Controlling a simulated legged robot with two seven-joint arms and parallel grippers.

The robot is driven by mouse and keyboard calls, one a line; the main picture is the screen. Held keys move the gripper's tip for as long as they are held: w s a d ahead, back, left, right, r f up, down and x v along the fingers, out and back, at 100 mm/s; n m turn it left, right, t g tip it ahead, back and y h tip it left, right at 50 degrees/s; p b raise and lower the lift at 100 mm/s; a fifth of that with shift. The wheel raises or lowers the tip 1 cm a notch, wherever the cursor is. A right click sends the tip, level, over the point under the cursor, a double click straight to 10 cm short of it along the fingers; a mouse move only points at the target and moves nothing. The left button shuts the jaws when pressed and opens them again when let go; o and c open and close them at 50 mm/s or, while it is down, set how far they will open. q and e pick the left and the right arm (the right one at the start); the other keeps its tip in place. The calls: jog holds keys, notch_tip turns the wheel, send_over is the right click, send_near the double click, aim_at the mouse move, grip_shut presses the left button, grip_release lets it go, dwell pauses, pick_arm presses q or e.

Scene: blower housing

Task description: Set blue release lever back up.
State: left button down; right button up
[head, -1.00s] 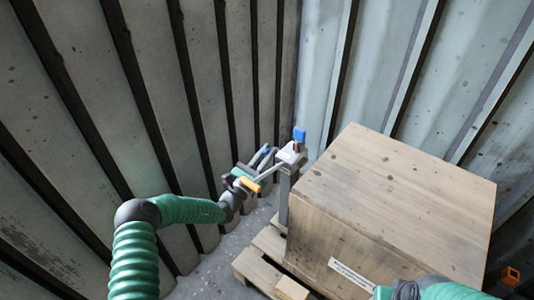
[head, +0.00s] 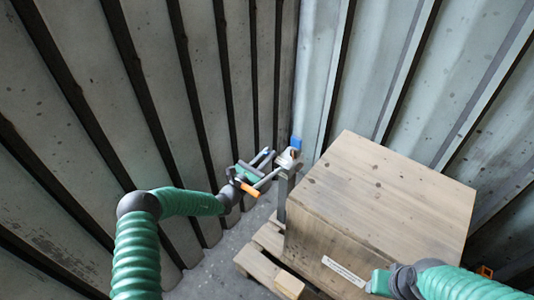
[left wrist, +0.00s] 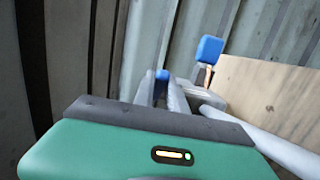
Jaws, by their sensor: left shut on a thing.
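A grey bracket on a post (head: 288,160) stands beside the wooden box. A blue block (head: 295,143) sits upright on top of it, and in the left wrist view the block (left wrist: 209,49) has a short brass-coloured stem.
The large wooden box (head: 390,195) on a pallet (head: 255,262) fills the right side. Ribbed metal walls (head: 90,130) close in on the left and behind. Bare floor (head: 220,270) shows left of the pallet.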

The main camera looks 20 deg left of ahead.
pick_arm(q)
jog(key=shift+f, duration=0.1)
jog(key=c, duration=1.6)
grip_release()
jog(key=shift+a, duration=0.1)
jog(key=shift+c, duration=0.2)
jog(key=p+v, duration=0.6)
jog(key=v, duration=1)
jog(key=shift+s+a+f, duration=0.15)
jog(key=shift+s, duration=0.2)
